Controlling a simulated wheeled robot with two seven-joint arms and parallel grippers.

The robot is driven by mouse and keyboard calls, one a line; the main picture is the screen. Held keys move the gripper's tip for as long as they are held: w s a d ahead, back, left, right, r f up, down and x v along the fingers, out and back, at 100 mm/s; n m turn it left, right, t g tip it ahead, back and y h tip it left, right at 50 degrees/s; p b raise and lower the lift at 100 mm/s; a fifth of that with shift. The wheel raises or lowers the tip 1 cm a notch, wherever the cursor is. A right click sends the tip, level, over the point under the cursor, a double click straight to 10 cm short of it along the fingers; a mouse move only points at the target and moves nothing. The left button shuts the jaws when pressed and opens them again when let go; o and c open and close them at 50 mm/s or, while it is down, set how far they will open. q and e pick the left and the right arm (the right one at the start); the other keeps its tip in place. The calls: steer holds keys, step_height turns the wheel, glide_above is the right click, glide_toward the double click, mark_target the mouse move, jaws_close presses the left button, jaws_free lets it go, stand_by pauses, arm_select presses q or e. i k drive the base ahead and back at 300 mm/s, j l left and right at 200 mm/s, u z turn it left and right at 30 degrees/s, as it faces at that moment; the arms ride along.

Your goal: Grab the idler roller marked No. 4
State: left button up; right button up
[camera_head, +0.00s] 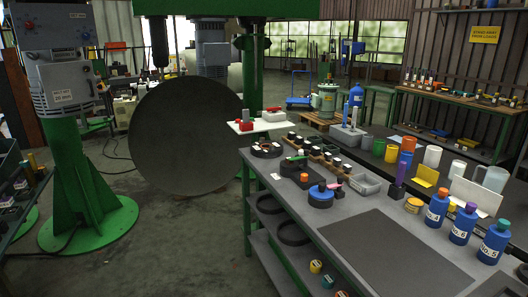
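Three blue bottle-shaped cylinders with white number labels stand upright in a row at the right end of the workbench. The middle blue cylinder (463,225) has a purple top and the far blue cylinder (437,208) an orange one. Their labels are too small to read surely. I cannot tell whether any of these is an idler roller. Neither of my grippers is in view.
The workbench (322,222) has a bare dark mat (385,255) in front of the cylinders. A yellow round tin (413,205), a grey bin (365,184) and several small parts stand farther back. A large dark disc (187,137) stands left of the bench.

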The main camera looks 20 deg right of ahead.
mark_target(437, 212)
steer(key=i+z, duration=0.25)
steer(key=z, duration=0.25)
steer(key=i+j+z, duration=0.1)
steer(key=z, duration=0.35)
steer(key=i+j+z, duration=0.25)
steer(key=z, duration=0.25)
steer(key=i+j+z, duration=0.2)
steer(key=z, duration=0.3)
steer(key=i+j+z, duration=0.1)
steer(key=j+z, duration=0.35)
steer(key=i+j+z, duration=0.2)
steer(key=j+z, duration=0.2)
